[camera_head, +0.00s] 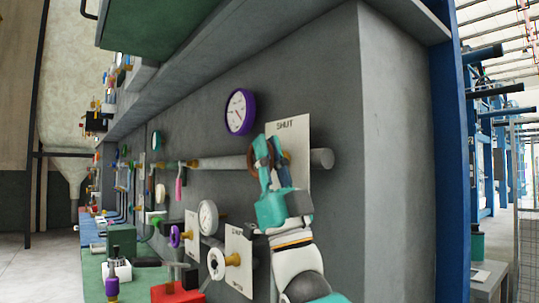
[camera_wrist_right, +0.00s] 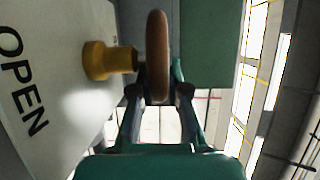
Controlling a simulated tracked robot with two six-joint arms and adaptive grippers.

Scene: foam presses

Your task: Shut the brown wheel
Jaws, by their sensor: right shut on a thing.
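The brown wheel (camera_head: 259,150) stands out from a white plate marked SHUT (camera_head: 299,130) on the grey press wall. In the right wrist view the wheel (camera_wrist_right: 157,52) shows edge-on, on a yellow stem (camera_wrist_right: 105,60); the plate there (camera_wrist_right: 50,70) reads OPEN. My right gripper (camera_head: 270,152) reaches up from below and is shut on the wheel's rim. In the wrist view its fingers (camera_wrist_right: 158,98) stand on either side of the lower rim. How far the wheel is turned cannot be told. My left gripper is not in view.
A grey pipe (camera_head: 225,162) runs along the wall behind the wheel. A purple-rimmed gauge (camera_head: 239,111) hangs above left. A white gauge (camera_head: 208,217) and a white wheel (camera_head: 217,263) are below left. A red block (camera_head: 178,294) lies at the bottom. The wall's right part is bare.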

